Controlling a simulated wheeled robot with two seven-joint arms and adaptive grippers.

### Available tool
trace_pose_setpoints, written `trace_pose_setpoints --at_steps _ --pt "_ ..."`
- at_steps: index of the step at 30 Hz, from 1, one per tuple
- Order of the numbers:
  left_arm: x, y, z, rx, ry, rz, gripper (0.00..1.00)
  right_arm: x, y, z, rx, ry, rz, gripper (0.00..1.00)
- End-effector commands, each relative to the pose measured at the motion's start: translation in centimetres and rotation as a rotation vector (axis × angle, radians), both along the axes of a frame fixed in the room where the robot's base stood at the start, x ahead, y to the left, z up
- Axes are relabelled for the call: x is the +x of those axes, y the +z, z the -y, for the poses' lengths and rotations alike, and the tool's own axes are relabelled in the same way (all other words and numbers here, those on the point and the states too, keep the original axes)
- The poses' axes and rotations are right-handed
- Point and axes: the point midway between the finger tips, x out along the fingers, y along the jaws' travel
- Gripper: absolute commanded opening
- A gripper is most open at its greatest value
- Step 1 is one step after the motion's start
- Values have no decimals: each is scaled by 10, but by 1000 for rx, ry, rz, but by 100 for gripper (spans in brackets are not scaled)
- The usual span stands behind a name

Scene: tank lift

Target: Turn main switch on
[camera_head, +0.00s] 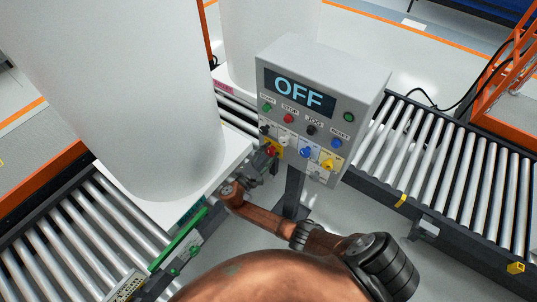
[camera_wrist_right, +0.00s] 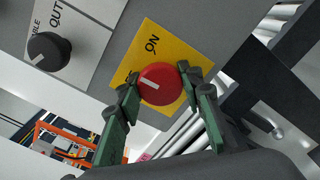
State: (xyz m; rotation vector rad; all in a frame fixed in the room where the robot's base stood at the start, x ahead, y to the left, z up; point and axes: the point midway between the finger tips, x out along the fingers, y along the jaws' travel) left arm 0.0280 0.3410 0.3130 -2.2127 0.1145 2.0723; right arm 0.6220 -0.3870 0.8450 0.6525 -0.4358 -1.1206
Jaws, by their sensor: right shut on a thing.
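The grey control box (camera_head: 345,78) stands on a post in the middle of the head view, and its display (camera_head: 299,91) reads OFF. The main switch is a red round knob (camera_wrist_right: 161,84) on a yellow plate (camera_wrist_right: 146,50) marked ON, at the box's lower left; the knob also shows small in the head view (camera_head: 271,151). My right gripper (camera_wrist_right: 158,88) is shut on the red knob, one green-backed finger on each side. In the head view my right gripper (camera_head: 264,159) reaches the box from below. The knob's white line points up and to the left in the wrist view. My left gripper is out of view.
A black knob (camera_wrist_right: 48,50) sits beside the yellow plate. Several buttons and a blue knob (camera_head: 306,152) and yellow knob (camera_head: 327,165) are on the box. Roller conveyors (camera_head: 440,165) run at both sides. A large white tank (camera_head: 140,90) stands close on the left.

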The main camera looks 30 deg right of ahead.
Motion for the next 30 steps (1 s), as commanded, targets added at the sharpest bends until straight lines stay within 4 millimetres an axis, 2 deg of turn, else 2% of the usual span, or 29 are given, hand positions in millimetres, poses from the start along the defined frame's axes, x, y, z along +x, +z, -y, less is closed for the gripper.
trace_pose_setpoints --at_steps 1,18,30 --pt "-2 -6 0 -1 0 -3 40 -2 -5 0 18 -2 37 10" --pt "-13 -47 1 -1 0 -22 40 -2 -6 1 218 -4 520 10" --pt "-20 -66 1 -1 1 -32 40 -2 -5 1 303 -6 727 10"
